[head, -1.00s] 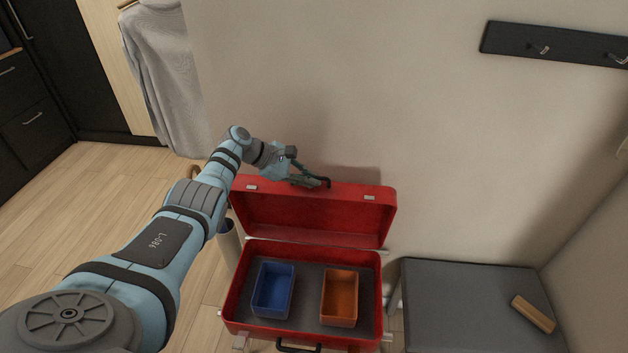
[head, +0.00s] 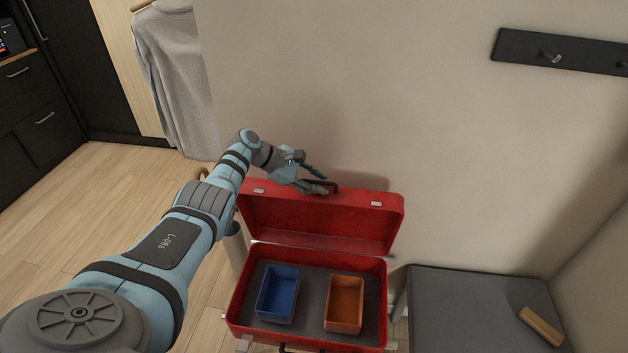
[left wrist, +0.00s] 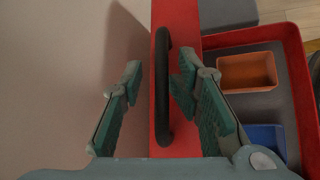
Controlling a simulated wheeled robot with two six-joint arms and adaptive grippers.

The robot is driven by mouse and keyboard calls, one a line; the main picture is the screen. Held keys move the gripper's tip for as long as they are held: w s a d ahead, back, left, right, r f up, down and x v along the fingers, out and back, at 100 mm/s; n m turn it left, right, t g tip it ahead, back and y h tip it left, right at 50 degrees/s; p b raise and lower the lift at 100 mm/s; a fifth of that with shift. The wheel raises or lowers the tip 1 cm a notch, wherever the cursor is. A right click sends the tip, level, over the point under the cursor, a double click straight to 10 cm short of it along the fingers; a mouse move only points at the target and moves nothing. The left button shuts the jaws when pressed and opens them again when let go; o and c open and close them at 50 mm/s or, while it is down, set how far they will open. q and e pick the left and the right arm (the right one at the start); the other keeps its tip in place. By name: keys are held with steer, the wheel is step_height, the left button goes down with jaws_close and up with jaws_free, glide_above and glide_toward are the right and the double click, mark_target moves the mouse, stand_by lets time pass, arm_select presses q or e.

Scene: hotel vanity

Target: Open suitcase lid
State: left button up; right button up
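The red suitcase (head: 236,300) stands open, with its lid (head: 320,222) raised near the wall and its inside facing me. A black handle is on the lid's top edge; it shows in the left wrist view (left wrist: 163,90) and is partly hidden by my fingers in the head view. My left gripper (head: 323,180) is at that top edge. Its fingers are spread, one on each side of the handle, with visible gaps in the left wrist view. My right gripper is not in view.
A blue bin (head: 278,294) and an orange bin (head: 345,304) sit in the suitcase base. A grey bench (head: 470,300) with a wooden block (head: 541,326) stands at the right. A dark hook rail (head: 560,60) is on the wall behind.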

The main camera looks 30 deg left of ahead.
arm_select(q)
steer(key=v, duration=1.2)
